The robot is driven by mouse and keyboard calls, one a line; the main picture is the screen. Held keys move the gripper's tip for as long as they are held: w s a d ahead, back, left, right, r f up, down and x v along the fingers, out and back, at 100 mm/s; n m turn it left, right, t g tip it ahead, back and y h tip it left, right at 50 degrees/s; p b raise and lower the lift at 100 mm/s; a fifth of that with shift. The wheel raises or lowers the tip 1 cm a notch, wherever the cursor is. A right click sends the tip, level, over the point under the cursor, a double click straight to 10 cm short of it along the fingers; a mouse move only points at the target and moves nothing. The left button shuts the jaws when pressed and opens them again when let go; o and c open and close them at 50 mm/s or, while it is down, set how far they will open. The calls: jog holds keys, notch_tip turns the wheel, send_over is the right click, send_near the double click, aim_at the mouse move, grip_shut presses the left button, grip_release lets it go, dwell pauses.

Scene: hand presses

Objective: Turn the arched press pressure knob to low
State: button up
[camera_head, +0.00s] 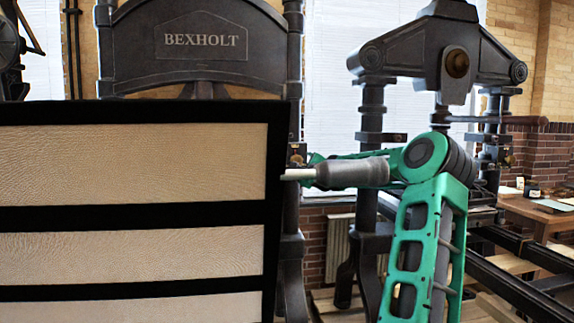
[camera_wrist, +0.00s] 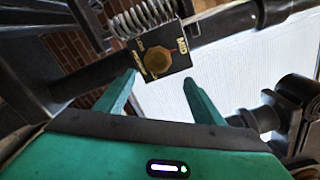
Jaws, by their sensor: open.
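The arched press (camera_head: 200,14) bears a BEXHOLT plate and stands at the left in the head view. A small dark box with a brass fitting (camera_head: 297,152) sits on its right upright. In the wrist view the brass pressure knob (camera_wrist: 157,63) sits on a black plate (camera_wrist: 181,60). Contact cannot be told. In the head view my gripper (camera_head: 312,160) is beside the box, partly hidden by my arm.
A coil spring (camera_wrist: 143,18) and a dark bar (camera_wrist: 225,24) lie close to the knob plate. A framed cream panel (camera_head: 130,250) fills the lower left. A second dark press (camera_head: 440,55) stands at the right, behind my arm. A wooden table (camera_head: 535,212) is at the far right.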

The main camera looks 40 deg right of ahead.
aim_at(297, 161)
jog(key=shift+w+a+x, duration=0.15)
jog(key=shift+a+x, duration=0.05)
jog(key=shift+x, duration=1.55)
jog(key=shift+w+a+x, duration=0.15)
jog(key=shift+a+x, duration=0.1)
jog(key=shift+x, duration=1.5)
jog(key=shift+w+a+x, duration=0.15)
jog(key=shift+a+x, duration=0.05)
jog(key=shift+x, duration=1.5)
jog(key=c, duration=1)
